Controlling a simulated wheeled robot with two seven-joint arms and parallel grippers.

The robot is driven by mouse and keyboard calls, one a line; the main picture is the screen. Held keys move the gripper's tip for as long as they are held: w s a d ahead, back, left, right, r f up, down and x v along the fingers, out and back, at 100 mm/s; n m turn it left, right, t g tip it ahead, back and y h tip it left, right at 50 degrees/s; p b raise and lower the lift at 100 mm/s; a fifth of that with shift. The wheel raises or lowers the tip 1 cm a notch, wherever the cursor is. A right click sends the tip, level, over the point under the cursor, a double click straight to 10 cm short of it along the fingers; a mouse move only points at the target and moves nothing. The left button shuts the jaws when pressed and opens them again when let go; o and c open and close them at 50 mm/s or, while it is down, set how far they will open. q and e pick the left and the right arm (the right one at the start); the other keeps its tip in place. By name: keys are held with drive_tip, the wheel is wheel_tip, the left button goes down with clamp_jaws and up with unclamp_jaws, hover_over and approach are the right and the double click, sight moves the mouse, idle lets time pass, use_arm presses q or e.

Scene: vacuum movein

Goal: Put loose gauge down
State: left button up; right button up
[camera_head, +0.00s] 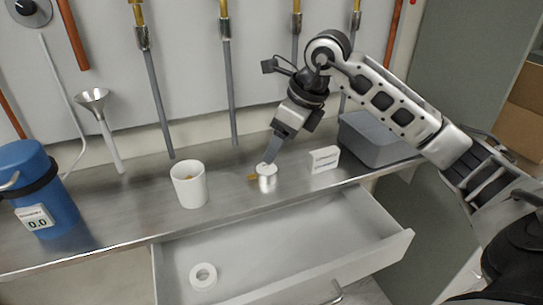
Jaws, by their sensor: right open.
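A small silvery cylinder (267,184) with a white top and a brass-coloured stub on its left stands on the metal counter; it looks like the loose gauge. My right gripper (268,162) points down at its top, with its fingertips at or just above it. It is open, though the gap between its fingers is hard to see. I cannot tell whether the fingers touch the gauge. My left gripper is not in view.
A white cup (190,185) stands left of the gauge, and a white label block (324,159) and grey bin (372,140) stand right. A blue canister (38,190) is far left. Below, an open drawer (350,245) holds a white ring (203,276). Pipes line the wall.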

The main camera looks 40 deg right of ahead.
drive_tip(key=v, duration=0.5)
idle(0.4)
